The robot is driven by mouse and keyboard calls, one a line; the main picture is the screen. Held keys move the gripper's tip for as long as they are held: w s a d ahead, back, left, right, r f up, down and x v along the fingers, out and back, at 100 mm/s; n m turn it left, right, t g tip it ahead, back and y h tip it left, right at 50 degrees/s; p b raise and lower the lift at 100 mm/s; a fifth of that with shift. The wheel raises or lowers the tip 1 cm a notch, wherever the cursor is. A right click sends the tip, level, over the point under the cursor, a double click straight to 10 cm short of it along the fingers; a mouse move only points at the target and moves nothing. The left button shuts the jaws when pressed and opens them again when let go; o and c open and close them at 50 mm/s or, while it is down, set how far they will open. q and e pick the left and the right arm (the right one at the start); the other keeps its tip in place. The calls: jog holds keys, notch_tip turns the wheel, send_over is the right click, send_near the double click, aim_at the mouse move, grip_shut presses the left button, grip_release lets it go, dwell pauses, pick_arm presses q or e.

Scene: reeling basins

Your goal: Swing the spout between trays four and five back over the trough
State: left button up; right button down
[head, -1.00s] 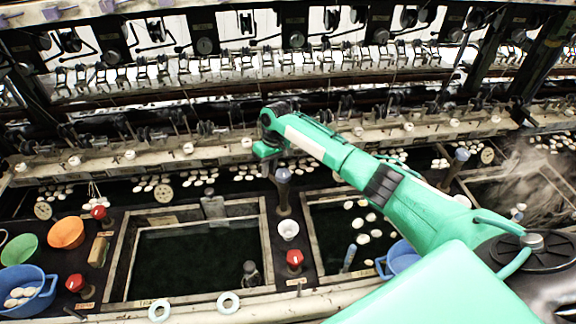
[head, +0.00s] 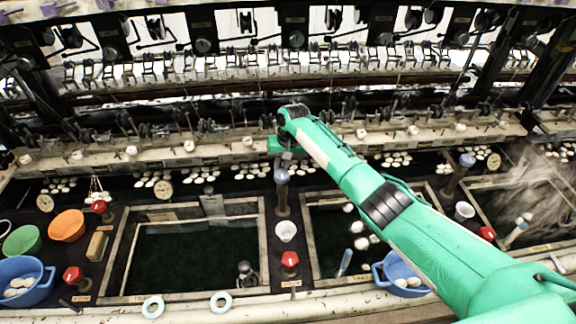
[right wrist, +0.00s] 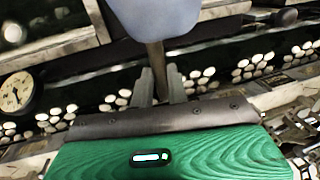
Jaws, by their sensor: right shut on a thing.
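A post with a blue-grey knob (head: 282,177) stands between two dark-water trays, the middle tray (head: 263,235) and the right tray (head: 308,245). I take it as the spout's handle; the tray numbers are too small to read. My right gripper (head: 285,158) is at the knob, reaching in from the right. In the right wrist view the blue-grey knob (right wrist: 155,14) is close, and its thin stem passes between the two fingers (right wrist: 156,86), which are shut on it. The spout's outlet is not clear. A long dark trough (head: 230,187) with white cocoons runs behind the trays. My left gripper is out of view.
A similar blue-grey knobbed post (head: 466,160) stands farther right, near steam. A white cup (head: 286,231) and a red knob (head: 289,259) are in front of the handle. Reeling machinery lines the back.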

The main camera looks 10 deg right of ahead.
jog(key=shift+w+r, duration=0.1)
jog(key=c, duration=1.4)
grip_release()
jog(key=shift+o, duration=0.2)
notch_tip(320, 180, up, 13)
jog(key=d+b, duration=0.2)
jog(key=b, duration=0.1)
jog(key=shift+s+d+r+b, duration=0.2)
jog(key=shift+d+b, duration=0.1)
jog(key=shift+d, duration=0.1)
